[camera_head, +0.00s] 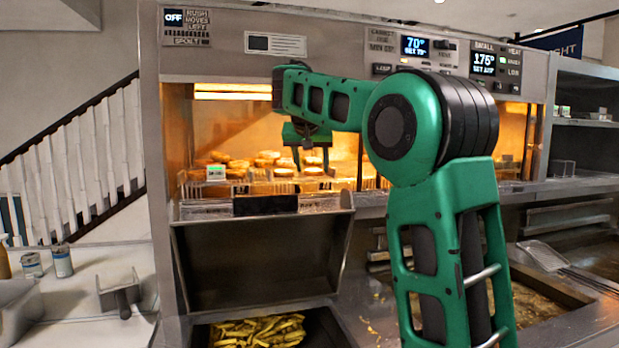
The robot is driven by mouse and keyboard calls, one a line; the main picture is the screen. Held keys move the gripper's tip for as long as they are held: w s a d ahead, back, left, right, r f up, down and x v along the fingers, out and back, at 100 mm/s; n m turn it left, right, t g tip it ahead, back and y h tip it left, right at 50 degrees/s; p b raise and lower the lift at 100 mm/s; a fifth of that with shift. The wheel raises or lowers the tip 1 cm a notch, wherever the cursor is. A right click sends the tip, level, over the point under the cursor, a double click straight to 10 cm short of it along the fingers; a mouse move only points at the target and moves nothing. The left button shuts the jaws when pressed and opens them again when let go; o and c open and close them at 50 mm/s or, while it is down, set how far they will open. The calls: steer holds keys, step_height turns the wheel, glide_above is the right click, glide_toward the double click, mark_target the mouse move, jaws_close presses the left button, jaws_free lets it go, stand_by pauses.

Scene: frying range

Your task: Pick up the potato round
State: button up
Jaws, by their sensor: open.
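Several round golden pieces, which look like the potato rounds (239,164), lie on a wire rack in the lit warming cabinet. I cannot tell which single round is the task's one. My green arm reaches into the cabinet from the right. My gripper (311,168) points down over the right part of the rounds, with its fingers apart. The fingertips are close to the rounds there, but I cannot tell whether they touch any. No round shows held between them. My arm hides the right part of the cabinet.
The cabinet's front ledge (225,210) carries small tags and a dark box (265,204). Below, a steel lid (262,262) stands open above a bin of fries (258,331). A fryer basin (545,300) with a scoop lies at the right. Cans (62,260) stand on the left counter.

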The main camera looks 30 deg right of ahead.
mark_target(312, 171)
steer(key=shift+w+d+f, duration=0.2)
steer(key=shift+w+f, duration=0.05)
steer(key=shift+f, duration=0.1)
steer(key=c, duration=0.6)
steer(key=shift+o, duration=0.2)
steer(key=shift+r, duration=0.45)
step_height(312, 171, up, 3)
steer(key=shift+r, duration=0.15)
steer(key=s+a+r, duration=0.6)
steer(key=a, duration=0.3)
steer(key=shift+s+a+r, duration=0.25)
steer(key=shift+s+r, duration=0.1)
steer(key=shift+r, duration=0.05)
